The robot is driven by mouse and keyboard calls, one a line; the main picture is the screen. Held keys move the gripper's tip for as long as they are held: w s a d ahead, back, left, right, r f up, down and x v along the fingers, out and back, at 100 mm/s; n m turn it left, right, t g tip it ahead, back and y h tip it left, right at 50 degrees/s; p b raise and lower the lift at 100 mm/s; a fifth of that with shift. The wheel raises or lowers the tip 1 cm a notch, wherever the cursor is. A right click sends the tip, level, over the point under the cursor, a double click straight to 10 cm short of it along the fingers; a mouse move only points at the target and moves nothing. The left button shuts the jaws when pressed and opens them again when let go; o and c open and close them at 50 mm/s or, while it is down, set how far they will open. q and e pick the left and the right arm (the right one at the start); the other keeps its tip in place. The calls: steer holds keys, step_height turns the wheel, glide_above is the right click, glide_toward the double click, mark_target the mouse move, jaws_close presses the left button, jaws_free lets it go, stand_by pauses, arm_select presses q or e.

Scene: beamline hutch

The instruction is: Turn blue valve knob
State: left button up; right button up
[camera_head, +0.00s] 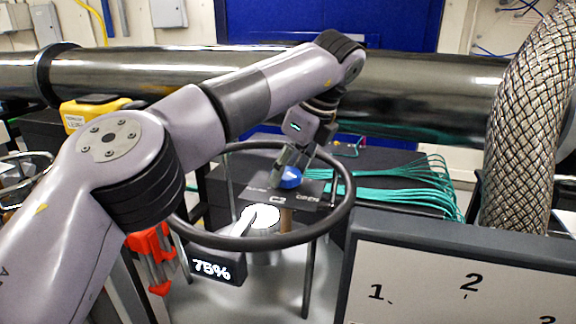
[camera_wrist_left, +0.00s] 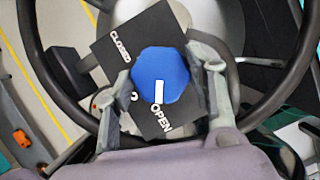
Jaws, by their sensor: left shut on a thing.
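The blue valve knob (camera_head: 290,177) sits on a dark plate (camera_head: 318,189) inside a large black ring. In the left wrist view the knob (camera_wrist_left: 160,76) is a rounded blue disc with a white mark toward the word OPEN; the plate (camera_wrist_left: 112,62) also reads CLOSED. My left gripper (camera_head: 288,168) reaches down from above and is shut on the knob. In the left wrist view its fingers (camera_wrist_left: 158,85) stand on either side of the knob. In the head view the fingers hide part of the knob. My right gripper is not in view.
The black ring (camera_head: 340,212) surrounds the knob area. Teal cables (camera_head: 400,190) lie behind to the right. A numbered panel (camera_head: 450,270) fills the front right. A large dark pipe (camera_head: 430,95) crosses behind.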

arm_select(q)
steer(key=shift+r, duration=0.1)
steer(key=o, duration=1.2)
steer(key=shift+c, duration=0.2)
